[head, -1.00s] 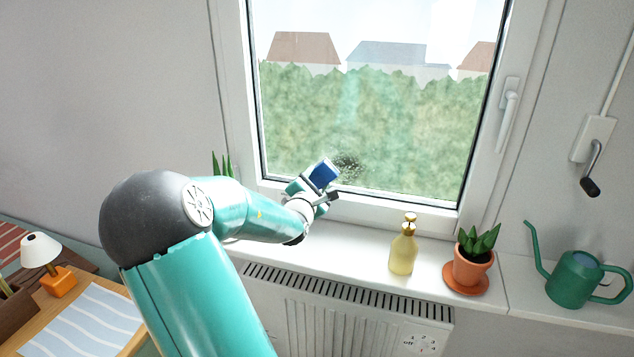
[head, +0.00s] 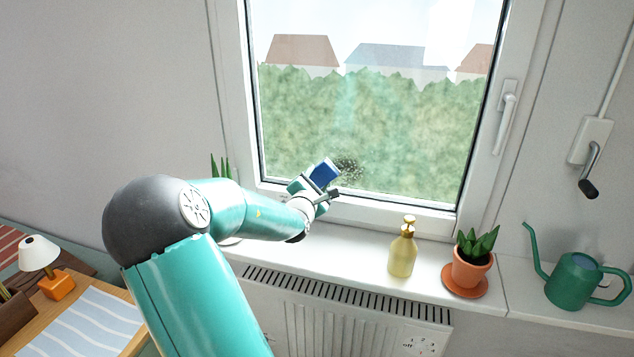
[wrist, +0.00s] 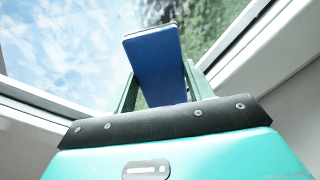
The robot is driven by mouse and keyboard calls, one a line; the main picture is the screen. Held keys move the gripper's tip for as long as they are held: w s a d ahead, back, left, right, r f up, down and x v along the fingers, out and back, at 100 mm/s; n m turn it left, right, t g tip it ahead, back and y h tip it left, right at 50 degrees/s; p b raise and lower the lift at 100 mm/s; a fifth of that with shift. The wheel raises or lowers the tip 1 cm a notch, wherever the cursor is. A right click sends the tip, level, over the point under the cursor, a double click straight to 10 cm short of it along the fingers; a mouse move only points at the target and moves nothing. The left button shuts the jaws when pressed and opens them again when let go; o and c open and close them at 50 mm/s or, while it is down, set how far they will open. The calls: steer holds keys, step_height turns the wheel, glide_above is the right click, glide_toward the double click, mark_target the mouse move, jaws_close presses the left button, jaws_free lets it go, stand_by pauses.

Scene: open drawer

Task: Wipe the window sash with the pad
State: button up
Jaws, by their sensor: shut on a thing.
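The window sash (head: 472,185) is white-framed and closed, with glass showing a hedge and houses outside. A dark speckled smudge (head: 350,168) is on the lower part of the glass. My gripper (head: 316,183) is shut on the blue pad (head: 325,171), low in front of the glass and just left of the smudge. In the wrist view the pad (wrist: 156,66) stands up between the green fingers, with the glass behind it. I cannot tell whether the pad touches the glass.
A yellow bottle (head: 402,254) with a gold top, a potted plant (head: 472,265) and a green watering can (head: 574,281) stand on the sill to the right. Another plant (head: 222,166) is partly hidden behind my arm. A lamp (head: 40,254) is on the desk at lower left.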

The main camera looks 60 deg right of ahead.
mark_target(319, 165)
steer(key=shift+s+d, duration=0.1)
